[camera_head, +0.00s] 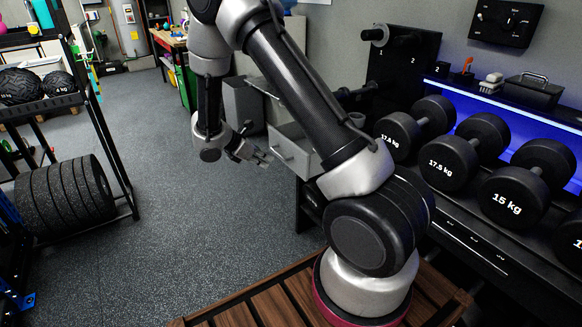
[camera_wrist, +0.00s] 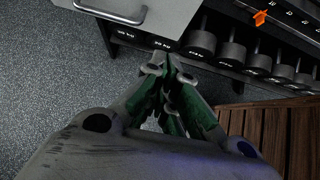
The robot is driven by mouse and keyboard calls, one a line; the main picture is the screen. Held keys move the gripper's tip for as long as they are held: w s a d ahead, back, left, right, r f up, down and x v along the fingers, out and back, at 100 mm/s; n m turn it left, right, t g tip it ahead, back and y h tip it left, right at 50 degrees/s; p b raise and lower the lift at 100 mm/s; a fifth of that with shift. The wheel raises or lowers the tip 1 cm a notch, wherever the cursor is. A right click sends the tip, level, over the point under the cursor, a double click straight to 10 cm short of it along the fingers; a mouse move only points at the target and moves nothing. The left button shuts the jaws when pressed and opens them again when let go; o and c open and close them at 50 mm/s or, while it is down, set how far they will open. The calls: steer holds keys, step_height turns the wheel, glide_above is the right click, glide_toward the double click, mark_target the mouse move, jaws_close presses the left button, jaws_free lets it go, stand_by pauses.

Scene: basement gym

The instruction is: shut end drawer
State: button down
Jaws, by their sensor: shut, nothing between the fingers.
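The end drawer (camera_head: 291,152) is a light grey box at the far end of the dumbbell rack. It juts out from the rack, so it stands open; my arm hides part of it. In the wrist view the grey drawer (camera_wrist: 168,14) is at the top edge, cut off by the frame, with a metal bar handle (camera_wrist: 112,14) on its left side. My gripper (camera_head: 263,159) is shut and empty, just left of the drawer front in the head view. In the wrist view my gripper (camera_wrist: 164,68) shows below the drawer; I cannot tell whether they touch.
The dumbbell rack (camera_head: 470,235) with several black dumbbells runs along the right. A wooden platform (camera_head: 262,300) lies at the bottom. A rack with weight plates (camera_head: 65,195) stands on the left. The grey speckled floor (camera_head: 170,200) between is clear.

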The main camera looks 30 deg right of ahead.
glide_toward(300, 171)
step_height(300, 171, down, 4)
steer(key=shift+w+d+r, duration=0.1)
steer(key=shift+d+r, duration=0.05)
steer(key=shift+d, duration=0.65)
steer(key=shift+w+d+r, duration=0.1)
steer(key=shift+d, duration=0.7)
steer(key=d, duration=2)
steer(key=shift+w+d, duration=0.3)
steer(key=shift+d, duration=0.05)
steer(key=shift+d+r, duration=0.1)
steer(key=shift+d, duration=0.45)
